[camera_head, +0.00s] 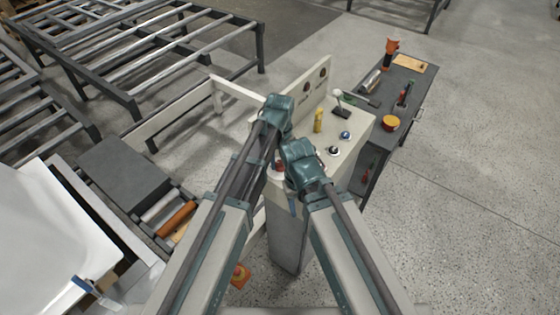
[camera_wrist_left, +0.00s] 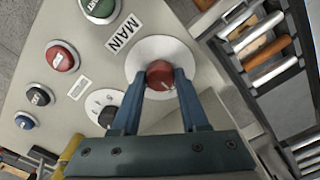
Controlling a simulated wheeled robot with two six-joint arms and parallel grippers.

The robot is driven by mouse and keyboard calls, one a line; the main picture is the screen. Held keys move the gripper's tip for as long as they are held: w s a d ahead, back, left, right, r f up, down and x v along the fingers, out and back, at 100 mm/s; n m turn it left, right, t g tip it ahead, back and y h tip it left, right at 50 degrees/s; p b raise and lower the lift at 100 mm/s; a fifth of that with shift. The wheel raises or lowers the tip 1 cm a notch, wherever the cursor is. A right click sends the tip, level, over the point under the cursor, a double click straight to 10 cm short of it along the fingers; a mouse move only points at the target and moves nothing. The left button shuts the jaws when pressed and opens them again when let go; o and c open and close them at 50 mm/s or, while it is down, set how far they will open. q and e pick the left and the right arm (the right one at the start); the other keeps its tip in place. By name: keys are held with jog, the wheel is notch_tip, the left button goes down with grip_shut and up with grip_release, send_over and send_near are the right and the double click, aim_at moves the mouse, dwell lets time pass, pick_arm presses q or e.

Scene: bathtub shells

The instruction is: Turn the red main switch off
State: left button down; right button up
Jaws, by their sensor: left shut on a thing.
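The red main switch (camera_wrist_left: 159,72) is a round knob on a white disc beside a "MAIN" label (camera_wrist_left: 123,33) on the pale control panel. In the left wrist view my left gripper (camera_wrist_left: 160,82) has its blue fingers on either side of the knob, shut on it. A small pale mark shows on the knob; its exact setting is unclear. In the head view the left gripper (camera_head: 277,163) is at the near end of the console (camera_head: 352,140), largely hidden by my arms. My right gripper is mostly hidden beside it, and its jaws cannot be made out.
The panel also holds a red button (camera_wrist_left: 62,56), a green button (camera_wrist_left: 98,8), a blue button (camera_wrist_left: 25,120) and a black selector (camera_wrist_left: 105,108). A yellow object (camera_head: 319,120) stands on the console. A dark bench (camera_head: 408,78) with tools is behind; rollers (camera_head: 176,218) are at left.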

aim_at(280, 164)
pick_arm(q)
jog(key=shift+c, duration=2.1)
grip_release()
notch_tip(280, 164, up, 14)
jog(key=p, duration=1.3)
jog(key=shift+p, duration=0.4)
jog(key=shift+f, duration=0.15)
